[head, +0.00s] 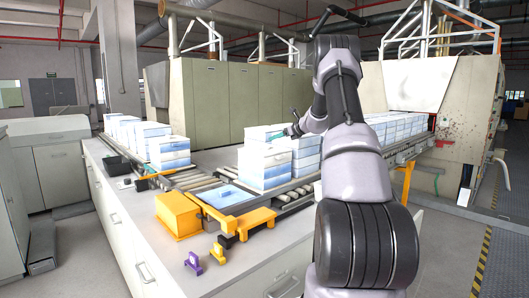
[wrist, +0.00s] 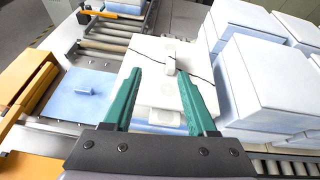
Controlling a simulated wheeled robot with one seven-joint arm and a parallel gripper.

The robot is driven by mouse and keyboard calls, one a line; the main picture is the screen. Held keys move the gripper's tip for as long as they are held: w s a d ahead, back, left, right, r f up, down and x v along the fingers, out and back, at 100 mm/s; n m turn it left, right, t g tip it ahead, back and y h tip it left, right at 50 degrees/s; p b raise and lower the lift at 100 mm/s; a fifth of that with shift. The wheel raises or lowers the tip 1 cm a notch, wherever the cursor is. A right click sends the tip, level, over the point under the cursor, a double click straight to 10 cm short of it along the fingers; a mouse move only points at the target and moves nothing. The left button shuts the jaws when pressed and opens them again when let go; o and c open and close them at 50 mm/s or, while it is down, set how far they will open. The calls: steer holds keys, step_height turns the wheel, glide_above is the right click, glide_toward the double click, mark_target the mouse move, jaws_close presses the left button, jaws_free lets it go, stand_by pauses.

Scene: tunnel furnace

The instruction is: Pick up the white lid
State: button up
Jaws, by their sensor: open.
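The white lid (wrist: 150,48), a flat plate with a small white knob (wrist: 169,62) and thin dark crack-like lines, lies on a white-and-blue box stack in the wrist view. In the head view the lid (head: 262,132) shows at the top of the front stack, partly hidden by my gripper. My gripper (wrist: 159,77) has two teal fingers, spread apart over the lid with the knob just past their tips. Nothing is held. I cannot tell whether the fingers touch the lid. In the head view my gripper (head: 287,131) is small and above that stack.
A blue lid (wrist: 82,94) with a knob lies left of the stack, near a yellow-orange block (head: 178,214). White-and-blue boxes (wrist: 270,80) stand close on the right. More boxes (head: 169,150) stand at the left. Roller conveyors (head: 190,178) run between them.

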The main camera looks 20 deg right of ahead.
mark_target(275, 151)
steer(key=shift+w+d+f+m, duration=0.6)
steer(key=shift+w+d+f, duration=0.1)
steer(key=shift+d+f, duration=0.2)
steer(key=x, duration=0.4)
steer(key=shift+d, duration=0.1)
steer(key=shift+x, duration=3.1)
steer(key=shift+d, duration=0.1)
jaws_close()
steer(key=shift+r, duration=0.15)
